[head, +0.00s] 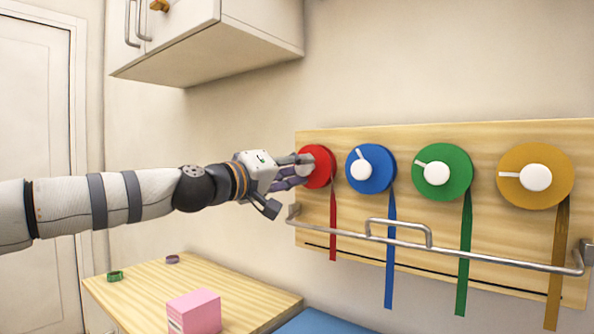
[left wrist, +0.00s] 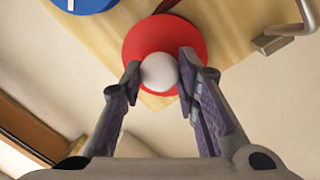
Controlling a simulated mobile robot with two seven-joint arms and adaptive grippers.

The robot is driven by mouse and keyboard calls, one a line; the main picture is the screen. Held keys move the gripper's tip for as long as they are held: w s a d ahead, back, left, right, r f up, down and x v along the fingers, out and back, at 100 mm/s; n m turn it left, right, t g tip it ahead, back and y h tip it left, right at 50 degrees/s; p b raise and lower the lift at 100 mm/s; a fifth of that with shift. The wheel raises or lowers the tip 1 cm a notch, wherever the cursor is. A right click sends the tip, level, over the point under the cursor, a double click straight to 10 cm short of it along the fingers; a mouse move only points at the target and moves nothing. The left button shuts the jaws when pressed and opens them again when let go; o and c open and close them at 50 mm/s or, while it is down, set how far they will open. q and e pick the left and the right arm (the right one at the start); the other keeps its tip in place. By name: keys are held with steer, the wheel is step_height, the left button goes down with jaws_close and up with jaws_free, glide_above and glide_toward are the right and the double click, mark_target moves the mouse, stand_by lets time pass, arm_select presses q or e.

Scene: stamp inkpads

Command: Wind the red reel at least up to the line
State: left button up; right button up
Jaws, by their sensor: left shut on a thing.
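The red reel (head: 323,160) is the leftmost of the reels on the wooden board (head: 420,138). Its red ribbon (head: 333,225) hangs behind the metal rail, and its lower end is slightly below the black line (head: 420,272). My left gripper (head: 301,166) reaches the reel from the left and hides part of its face. In the left wrist view, its two fingers sit on either side of the white knob (left wrist: 158,74) in the middle of the red disc (left wrist: 150,34), shut on it. My right gripper is not in view.
Blue (head: 371,183), green (head: 457,160) and yellow (head: 560,171) reels follow to the right. A metal rail (head: 480,253) runs before the board. A pink box (head: 195,313) stands on a wooden table (head: 235,290) below; a cabinet (head: 200,50) hangs above.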

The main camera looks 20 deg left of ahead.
arm_select(q)
steer(key=n, duration=0.6)
steer(key=shift+d+f+t+y+b, duration=0.1)
steer(key=shift+f+t+y+b, duration=0.1)
steer(key=shift+t+y+b, duration=0.15)
steer(key=shift+r+n+t+y, duration=0.1)
steer(key=shift+n+t+y, duration=0.2)
steer(key=shift+n, duration=1.8)
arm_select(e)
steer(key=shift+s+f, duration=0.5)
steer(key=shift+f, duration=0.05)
arm_select(q)
steer(key=o, duration=1.2)
steer(key=shift+c, duration=0.2)
steer(key=shift+s, duration=0.1)
steer(key=v, duration=1.2)
